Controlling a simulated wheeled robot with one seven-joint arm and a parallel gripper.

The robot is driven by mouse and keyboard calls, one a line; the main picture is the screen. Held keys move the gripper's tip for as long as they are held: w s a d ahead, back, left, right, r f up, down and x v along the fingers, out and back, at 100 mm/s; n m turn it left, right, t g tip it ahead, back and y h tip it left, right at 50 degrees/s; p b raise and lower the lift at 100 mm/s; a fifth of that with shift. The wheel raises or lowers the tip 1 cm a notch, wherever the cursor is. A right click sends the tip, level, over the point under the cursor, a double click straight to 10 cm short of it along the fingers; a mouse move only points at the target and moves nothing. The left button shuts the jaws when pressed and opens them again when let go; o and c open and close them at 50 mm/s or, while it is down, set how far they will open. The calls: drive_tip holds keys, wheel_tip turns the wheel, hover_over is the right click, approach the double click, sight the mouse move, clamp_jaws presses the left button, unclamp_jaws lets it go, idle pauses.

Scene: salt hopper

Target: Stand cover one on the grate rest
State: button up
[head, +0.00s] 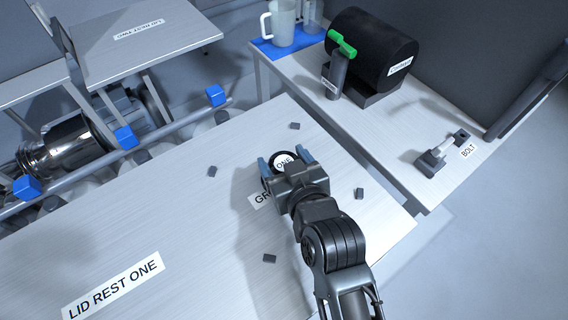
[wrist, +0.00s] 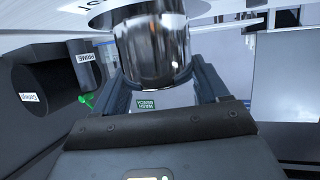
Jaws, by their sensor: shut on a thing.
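My gripper (head: 285,160) is over the bench, shut on cover one (head: 283,163), which shows a white label ONE with a dark rim between the blue fingertips. In the wrist view a shiny metal cylinder (wrist: 152,50) sits between the fingers. The grate rest's label (head: 261,199) shows only "GR"; my gripper hides the rest of it. Several small dark blocks, one of them a corner block (head: 212,171), lie spread around this area. Cover one is above or on this area; I cannot tell whether it touches the surface.
A LID REST ONE label (head: 113,285) lies at the front left of the bench. A side bench holds a black drum (head: 372,52) with a green handle, a jug (head: 281,22) and a bolt (head: 441,148). A blue-capped rail and a metal vessel (head: 70,140) stand at the left.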

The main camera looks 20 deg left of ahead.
drive_tip(key=shift+f, duration=0.9)
drive_tip(key=shift+f, duration=0.1)
drive_tip(key=o, duration=1.7)
drive_tip(key=shift+o, duration=0.2)
